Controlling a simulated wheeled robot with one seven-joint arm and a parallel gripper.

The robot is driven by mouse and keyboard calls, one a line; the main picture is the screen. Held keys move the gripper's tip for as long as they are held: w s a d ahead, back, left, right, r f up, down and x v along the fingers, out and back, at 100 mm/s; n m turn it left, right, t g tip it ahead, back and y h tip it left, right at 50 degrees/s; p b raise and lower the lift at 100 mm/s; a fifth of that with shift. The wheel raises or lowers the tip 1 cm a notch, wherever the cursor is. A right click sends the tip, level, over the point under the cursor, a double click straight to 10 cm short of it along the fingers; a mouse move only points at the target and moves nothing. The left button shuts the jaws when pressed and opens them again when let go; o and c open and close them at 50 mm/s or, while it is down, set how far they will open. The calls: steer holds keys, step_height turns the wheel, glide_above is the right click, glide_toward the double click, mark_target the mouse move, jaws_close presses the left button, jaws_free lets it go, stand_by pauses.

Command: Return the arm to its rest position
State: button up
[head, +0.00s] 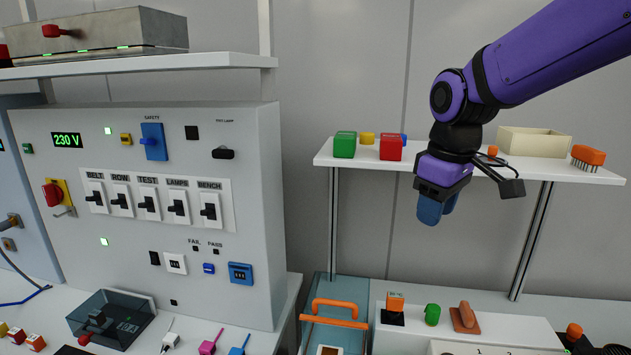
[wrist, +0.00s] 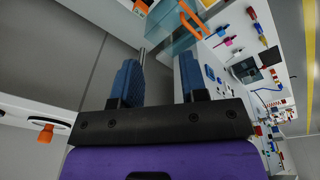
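My purple arm (head: 545,60) reaches in from the upper right in the head view. My gripper (head: 436,210) hangs from it with blue fingers pointing down, in front of the raised shelf and above the lower worktop. In the wrist view the two blue fingers of my gripper (wrist: 160,78) stand clearly apart with nothing between them. The gripper is open and empty, and it appears to touch nothing.
The raised shelf (head: 350,157) carries a green block (head: 344,145), a red block (head: 391,147), a cream tray (head: 533,143) and an orange brush (head: 588,156). A switch panel (head: 80,240) stands left. An orange-handled teal box (head: 336,290) is below.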

steer(key=s+d+r+m+t, duration=0.1)
steer(key=s+d+m, duration=0.3)
steer(key=s, duration=0.5)
steer(key=s+d+r+m+t, duration=0.1)
steer(key=s+d+m, duration=0.3)
steer(key=s, duration=0.5)
steer(key=shift+s+d+r+t, duration=0.2)
steer(key=shift+d+r+t, duration=0.2)
steer(key=shift+d+t, duration=0.7)
